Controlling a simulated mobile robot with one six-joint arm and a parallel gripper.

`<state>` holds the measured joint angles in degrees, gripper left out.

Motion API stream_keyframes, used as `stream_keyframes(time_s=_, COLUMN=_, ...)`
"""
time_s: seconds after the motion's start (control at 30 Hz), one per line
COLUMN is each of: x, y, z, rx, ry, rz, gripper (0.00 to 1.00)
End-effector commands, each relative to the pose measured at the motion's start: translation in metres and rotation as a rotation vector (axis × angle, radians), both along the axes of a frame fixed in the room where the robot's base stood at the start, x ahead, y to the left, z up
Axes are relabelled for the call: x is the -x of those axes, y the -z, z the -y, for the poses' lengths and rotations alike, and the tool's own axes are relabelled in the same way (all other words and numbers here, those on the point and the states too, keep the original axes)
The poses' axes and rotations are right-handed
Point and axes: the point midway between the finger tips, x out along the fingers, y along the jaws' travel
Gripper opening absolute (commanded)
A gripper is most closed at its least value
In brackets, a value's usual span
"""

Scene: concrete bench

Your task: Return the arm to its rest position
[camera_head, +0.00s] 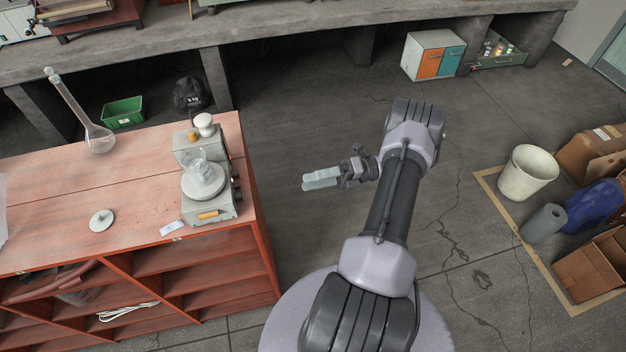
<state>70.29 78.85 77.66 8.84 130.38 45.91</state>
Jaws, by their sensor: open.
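My gripper (322,179) is at the end of my arm, in the middle of the head view. It points left, over the open floor to the right of the red wooden cabinet (130,195). Its pale fingers are seen from above, and nothing shows between them. The jaws are open and touch nothing. My arm rises forward and folds back to the left at its far joint.
A concrete bench (290,28) runs along the back. A white bucket (527,172) and boxes stand at right. Floor around my gripper is clear.

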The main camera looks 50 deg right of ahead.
Motion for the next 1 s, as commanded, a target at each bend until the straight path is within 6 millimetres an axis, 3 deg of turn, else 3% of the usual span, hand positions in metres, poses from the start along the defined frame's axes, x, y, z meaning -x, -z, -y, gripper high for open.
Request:
stream_keyframes(time_s=0.27, x=-0.002, y=-0.002, z=-0.001, rx=0.01, ry=-0.008, rz=0.004, gripper=0.44)
stream_keyframes(time_s=0.37, x=-0.016, y=-0.026, z=-0.018, rx=0.138, ry=-0.109, rz=0.054, gripper=0.44)
stream_keyframes(time_s=0.47, x=-0.036, y=-0.077, z=-0.064, rx=0.426, ry=-0.351, rz=0.202, gripper=0.44)
stream_keyframes(time_s=0.5, x=-0.04, y=-0.098, z=-0.088, rx=0.557, ry=-0.47, rz=0.286, gripper=0.44)
stream_keyframes(time_s=0.63, x=-0.033, y=-0.156, z=-0.166, rx=0.944, ry=-0.848, rz=0.616, gripper=0.44)
stream_keyframes(time_s=0.8, x=0.01, y=-0.204, z=-0.249, rx=1.384, ry=-1.306, rz=1.158, gripper=0.44)
stream_keyframes(time_s=0.9, x=0.04, y=-0.217, z=-0.281, rx=1.6, ry=-1.52, rz=1.501, gripper=0.44)
stream_keyframes(time_s=1.0, x=0.062, y=-0.224, z=-0.3, rx=1.767, ry=-1.658, rz=1.789, gripper=0.44)
